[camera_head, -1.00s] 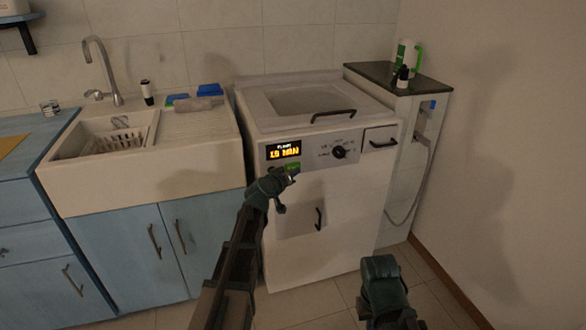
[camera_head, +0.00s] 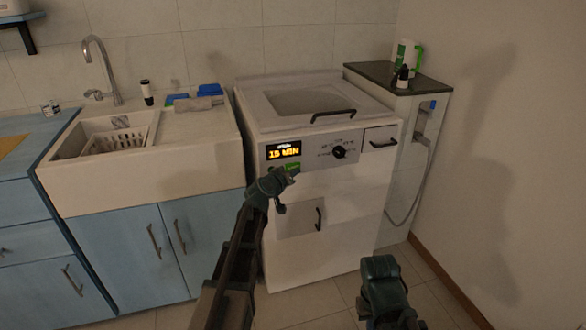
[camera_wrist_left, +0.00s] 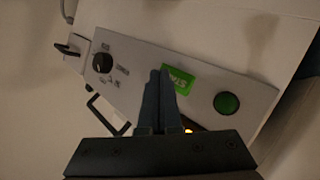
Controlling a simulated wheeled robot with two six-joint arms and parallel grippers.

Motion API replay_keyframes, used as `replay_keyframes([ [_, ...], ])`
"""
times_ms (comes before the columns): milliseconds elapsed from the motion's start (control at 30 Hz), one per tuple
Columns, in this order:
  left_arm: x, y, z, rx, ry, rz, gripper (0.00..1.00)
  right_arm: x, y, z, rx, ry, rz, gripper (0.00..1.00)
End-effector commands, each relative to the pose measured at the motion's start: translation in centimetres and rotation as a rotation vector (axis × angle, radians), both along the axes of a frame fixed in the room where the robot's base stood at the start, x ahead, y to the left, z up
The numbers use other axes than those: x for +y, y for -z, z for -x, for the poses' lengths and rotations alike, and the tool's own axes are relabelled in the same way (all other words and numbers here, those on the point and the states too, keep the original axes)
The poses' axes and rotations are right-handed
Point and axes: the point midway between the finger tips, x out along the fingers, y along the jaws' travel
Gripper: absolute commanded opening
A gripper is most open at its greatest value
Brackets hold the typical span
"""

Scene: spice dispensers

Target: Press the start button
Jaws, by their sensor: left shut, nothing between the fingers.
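A green rectangular start button with partly visible lettering (camera_wrist_left: 178,79) is on the grey control panel (camera_wrist_left: 205,82) in the left wrist view. It also shows in the head view (camera_head: 292,166), partly behind my gripper. In the head view the left gripper (camera_head: 294,174) is just below the lit display (camera_head: 283,150), which reads 15 MIN. My right gripper (camera_head: 381,272) is low, in front of the machine; its fingers are unclear.
A black dial (camera_head: 339,152) and a drawer handle (camera_head: 383,143) lie right of the display. The white machine (camera_head: 330,240) stands between the sink (camera_head: 140,180) and a narrow dark-topped cabinet (camera_head: 398,80). Open floor lies in front at right.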

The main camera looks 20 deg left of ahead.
Motion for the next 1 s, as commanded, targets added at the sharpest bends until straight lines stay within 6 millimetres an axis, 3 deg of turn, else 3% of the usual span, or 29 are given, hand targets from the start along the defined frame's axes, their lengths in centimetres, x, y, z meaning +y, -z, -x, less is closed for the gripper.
replay_keyframes([
  [1000, 0.47, -0.03, -0.73, 0.000, 0.000, 0.000, 0.00, 0.00, -0.03, 0.00, 0.000, 0.000, 0.000, 0.00],
])
